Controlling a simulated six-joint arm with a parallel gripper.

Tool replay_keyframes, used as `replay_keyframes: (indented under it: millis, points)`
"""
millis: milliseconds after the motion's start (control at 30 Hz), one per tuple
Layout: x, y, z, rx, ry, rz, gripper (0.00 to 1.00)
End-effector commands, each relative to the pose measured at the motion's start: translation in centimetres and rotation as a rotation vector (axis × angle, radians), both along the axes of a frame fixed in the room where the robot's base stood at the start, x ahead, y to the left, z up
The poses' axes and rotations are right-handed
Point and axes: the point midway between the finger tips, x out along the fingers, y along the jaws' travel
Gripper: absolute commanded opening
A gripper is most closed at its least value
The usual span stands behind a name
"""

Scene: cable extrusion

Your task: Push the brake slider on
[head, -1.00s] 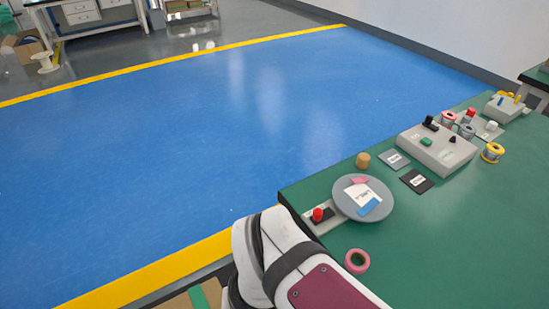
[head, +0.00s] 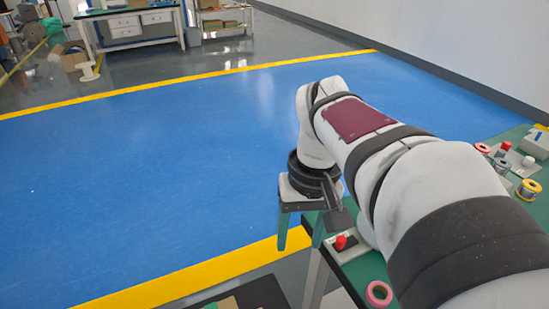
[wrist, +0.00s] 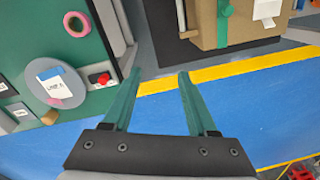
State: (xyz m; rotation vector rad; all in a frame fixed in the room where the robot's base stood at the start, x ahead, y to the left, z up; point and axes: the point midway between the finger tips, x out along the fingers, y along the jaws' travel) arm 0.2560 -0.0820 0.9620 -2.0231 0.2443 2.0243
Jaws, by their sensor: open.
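The slider's red knob (head: 341,241) stands on a light grey plate with a dark slot at the table's corner; my arm hides part of it in the head view. In the wrist view the red knob (wrist: 103,78) lies left of my gripper's fingers. My gripper (head: 300,236) is open and empty, with two teal fingers pointing down, left of the knob and beyond the table edge. In the wrist view my gripper (wrist: 160,72) has a clear gap between the fingers, over the floor. Neither finger appears to touch the knob.
A grey round disc (wrist: 72,82) with a white label sits beside the slider plate. A pink tape ring (head: 379,293) lies nearby on the green table. A cardboard box (wrist: 241,22) stands beyond the fingers in the wrist view. Blue floor is open beside the table.

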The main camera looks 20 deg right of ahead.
Motion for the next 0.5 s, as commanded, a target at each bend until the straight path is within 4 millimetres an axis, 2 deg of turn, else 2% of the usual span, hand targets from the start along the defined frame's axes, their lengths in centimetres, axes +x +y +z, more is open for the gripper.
replay_keyframes:
  millis: [33, 100, 200, 267, 367, 500]
  points:
    - [2.0, -4.0, 0.7, -0.018, 0.002, 0.015, 0.58]
    - [3.5, -8.8, 1.5, -0.043, 0.003, 0.057, 0.58]
    - [4.2, -13.1, 1.9, -0.063, 0.008, 0.095, 0.58]
    - [4.3, -14.2, 2.0, -0.068, 0.009, 0.107, 0.58]
    - [4.4, -14.3, 2.0, -0.070, 0.009, 0.113, 0.58]
    - [4.3, -14.2, 0.5, -0.068, 0.011, 0.115, 0.58]
